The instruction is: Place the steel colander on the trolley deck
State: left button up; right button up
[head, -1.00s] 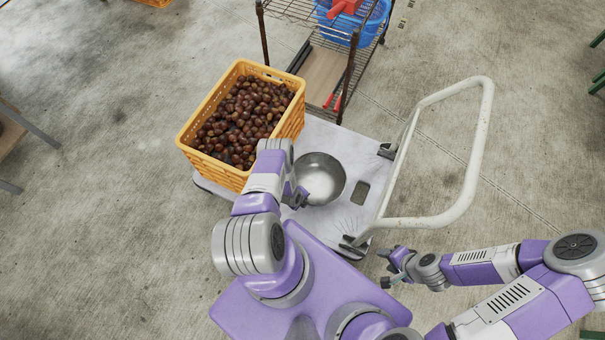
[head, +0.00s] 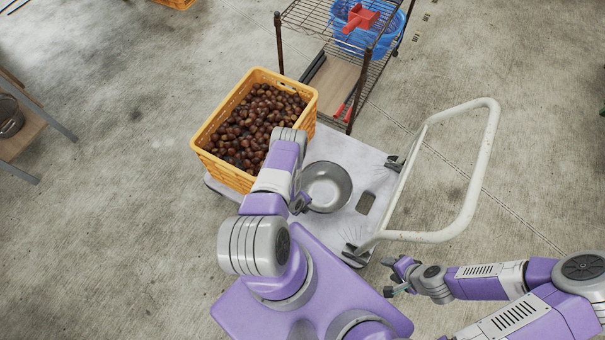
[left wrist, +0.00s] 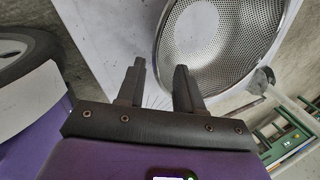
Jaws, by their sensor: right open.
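The steel colander (head: 326,187) sits upright on the pale trolley deck (head: 345,222), between the chestnut crate and the trolley handle. In the left wrist view its perforated bowl (left wrist: 215,45) fills the upper right. My left gripper (head: 301,204) is at the colander's near left side, partly hidden by its own arm. My right gripper (head: 391,277) is open and empty, off the deck's near right corner.
A yellow crate (head: 203,160) full of chestnuts (head: 250,125) stands on the deck's left part. The white trolley handle (head: 470,200) rises at the right. A wire rack (head: 300,22) with a blue basket (head: 385,38) stands behind. A wooden bench (head: 22,135) is far left.

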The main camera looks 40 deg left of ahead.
pick_arm(q)
jog(key=s+d+r+n+g+h, duration=0.1)
jog(key=d+r+n, duration=0.5)
jog(key=r, duration=0.4)
jog(key=s+d+r+n+g+h, duration=0.1)
jog(key=s+d+r+n, duration=0.1)
jog(key=d+r+n, duration=0.5)
jog(key=s+d+r+n+g+h, duration=0.1)
jog(key=d+r+n, duration=0.6)
jog(key=r, duration=0.5)
jog(key=shift+s+r+n+h+p, duration=0.25)
jog(key=shift+r+n+h+p, duration=0.15)
jog(key=shift+n, duration=0.5)
jog(key=shift+f, duration=0.1)
